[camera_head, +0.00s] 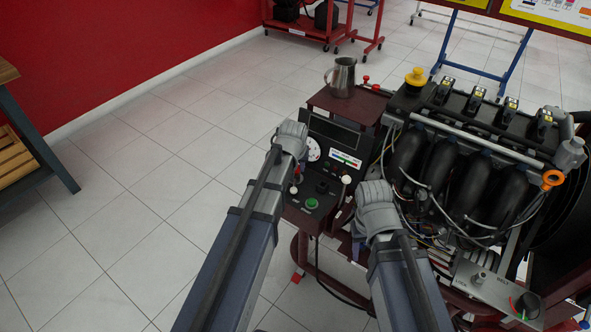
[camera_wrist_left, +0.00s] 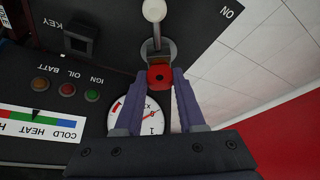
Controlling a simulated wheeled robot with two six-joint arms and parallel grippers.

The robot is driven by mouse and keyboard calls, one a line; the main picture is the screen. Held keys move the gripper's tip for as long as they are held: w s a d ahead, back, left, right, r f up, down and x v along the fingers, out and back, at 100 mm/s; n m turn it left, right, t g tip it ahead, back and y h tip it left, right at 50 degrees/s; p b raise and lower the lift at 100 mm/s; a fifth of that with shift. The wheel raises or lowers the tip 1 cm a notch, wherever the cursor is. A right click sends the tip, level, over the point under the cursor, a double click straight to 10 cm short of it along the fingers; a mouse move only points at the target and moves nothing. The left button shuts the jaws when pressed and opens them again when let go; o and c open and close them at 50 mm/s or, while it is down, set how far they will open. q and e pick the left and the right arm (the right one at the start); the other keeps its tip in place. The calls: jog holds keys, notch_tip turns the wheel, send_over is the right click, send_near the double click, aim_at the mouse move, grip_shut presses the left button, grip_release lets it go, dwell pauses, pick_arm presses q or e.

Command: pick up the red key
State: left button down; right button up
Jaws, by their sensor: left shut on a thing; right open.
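The red key (camera_wrist_left: 159,77) is a small red block with a dark hole, between the fingertips of my left gripper (camera_wrist_left: 154,88) in the left wrist view. The gripper is shut on it. A brownish stem and a round grey fitting (camera_wrist_left: 170,50) show just beyond the key. I cannot tell whether the key touches the fitting. In the head view my left gripper (camera_head: 297,168) is at the left side of the black control panel (camera_head: 325,200). My right gripper (camera_head: 376,208) is to the right of the panel, in front of the engine; its fingers are not clearly seen.
A white knob (camera_wrist_left: 154,10) stands close beyond the key. A dark square holder (camera_wrist_left: 80,40) lies beside the "KEY" label. The engine (camera_head: 460,170) with loose wires is at right. A metal jug (camera_head: 343,77) stands on the panel housing. The floor at left is clear.

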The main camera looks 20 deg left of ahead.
pick_arm(q)
jog(key=shift+r, duration=0.1)
notch_tip(320, 180, up, 10)
jog(key=p, duration=1)
pick_arm(e)
notch_tip(320, 180, up, 10)
pick_arm(q)
jog(key=shift+d, duration=0.1)
